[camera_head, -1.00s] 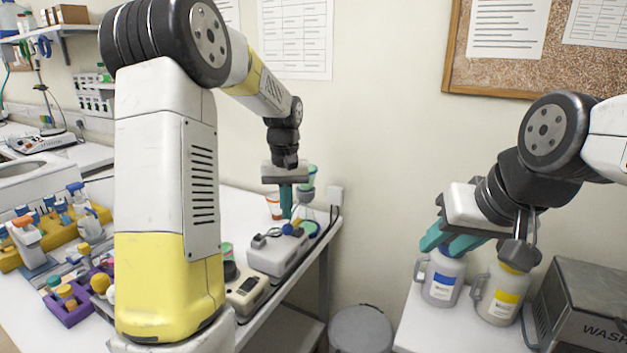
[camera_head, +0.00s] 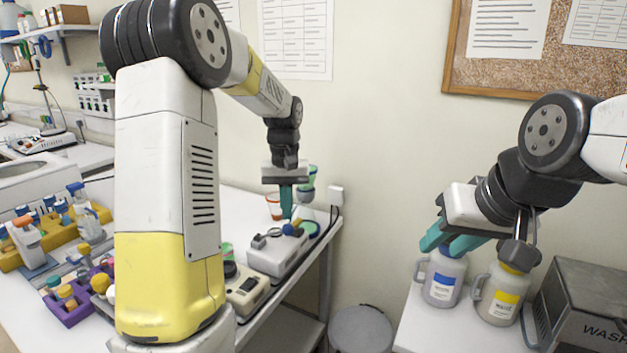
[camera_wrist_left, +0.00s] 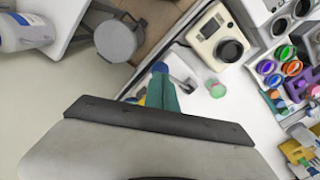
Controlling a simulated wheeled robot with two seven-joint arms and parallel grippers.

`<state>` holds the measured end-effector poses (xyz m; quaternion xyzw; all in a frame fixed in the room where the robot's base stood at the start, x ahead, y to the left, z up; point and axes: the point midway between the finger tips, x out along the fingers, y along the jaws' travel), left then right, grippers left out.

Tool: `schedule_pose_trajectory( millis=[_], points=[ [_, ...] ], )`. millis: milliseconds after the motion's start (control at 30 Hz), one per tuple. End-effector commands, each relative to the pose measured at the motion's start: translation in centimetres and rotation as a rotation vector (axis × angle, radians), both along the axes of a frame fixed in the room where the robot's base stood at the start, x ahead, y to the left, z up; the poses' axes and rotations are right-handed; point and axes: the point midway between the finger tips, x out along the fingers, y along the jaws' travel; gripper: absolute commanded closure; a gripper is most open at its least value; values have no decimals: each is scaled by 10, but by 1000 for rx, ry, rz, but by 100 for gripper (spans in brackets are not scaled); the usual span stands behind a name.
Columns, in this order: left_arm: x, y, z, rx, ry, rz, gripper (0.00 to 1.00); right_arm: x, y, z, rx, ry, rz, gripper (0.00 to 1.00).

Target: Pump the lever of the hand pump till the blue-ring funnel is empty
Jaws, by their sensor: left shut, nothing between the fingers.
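A grey boxy device (camera_head: 277,253) stands at the bench's right edge; I take it as the hand pump. A small blue knob (camera_head: 290,229) on it sits right under my left gripper (camera_head: 287,216). My left gripper is shut, pointing down, with nothing between its fingers; its tips touch or nearly touch the knob. My right gripper (camera_head: 449,246) looks open above the blue-label bottle.
The blue-label bottle (camera_head: 441,283) and a yellow-label bottle (camera_head: 499,297) stand on a right-hand table beside a grey washer box (camera_head: 592,312). A beige device (camera_head: 247,293) stands in front of the pump. A grey bin (camera_head: 361,330) is on the floor. Racks crowd the bench's left.

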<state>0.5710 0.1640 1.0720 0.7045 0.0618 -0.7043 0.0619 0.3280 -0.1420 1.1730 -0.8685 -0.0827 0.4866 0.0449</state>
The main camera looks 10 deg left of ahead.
Motion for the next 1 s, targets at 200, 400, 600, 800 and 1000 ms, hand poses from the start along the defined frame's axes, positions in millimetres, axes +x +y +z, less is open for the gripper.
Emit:
schedule_pose_trajectory(
  millis=[200,400,600,800,1000],
  points=[
    [0,0,-7,1,2,0,100,0,0,0,0,0,0,64],
    [0,0,-15,0,1,0,100,0,0,0,0,0,0,64],
    [0,0,-19,1,0,1,100,0,0,0,0,0,0,64],
    [-2,-3,-26,1,2,-1,100,0,0,0,0,0,0,64],
    [-3,-7,-33,1,2,0,100,0,0,0,0,0,0,64]
  ],
)
